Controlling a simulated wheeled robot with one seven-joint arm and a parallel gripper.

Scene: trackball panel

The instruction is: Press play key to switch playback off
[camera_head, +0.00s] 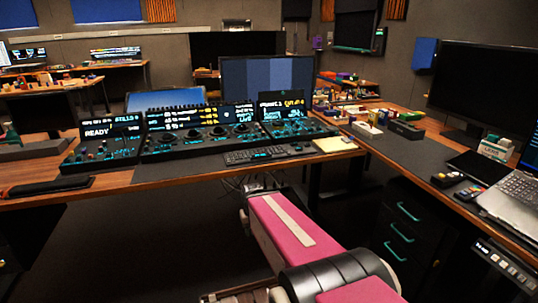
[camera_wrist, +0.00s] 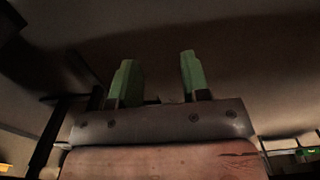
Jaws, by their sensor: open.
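The dark trackball panel (camera_head: 240,139) stands on the desk in the head view, with lit teal keys, several trackballs and displays along its back. A smaller panel (camera_head: 100,153) to its left has a display reading READY, with STILL in its top corner. The play key is too small to pick out among the lit keys. My gripper (camera_wrist: 158,70) shows in the wrist view with two green fingers, apart and with nothing between them. In the head view my pink arm is low in front of the desk; the fingers cannot be made out there. No panel shows in the wrist view.
A black keyboard (camera_head: 268,155) and a yellow notepad (camera_head: 335,145) lie at the desk's front edge (camera_head: 200,176). A dark handset-like object (camera_head: 48,187) lies front left. Monitors (camera_head: 268,80) stand behind. Drawers (camera_head: 405,230) and a laptop (camera_head: 518,190) are at the right.

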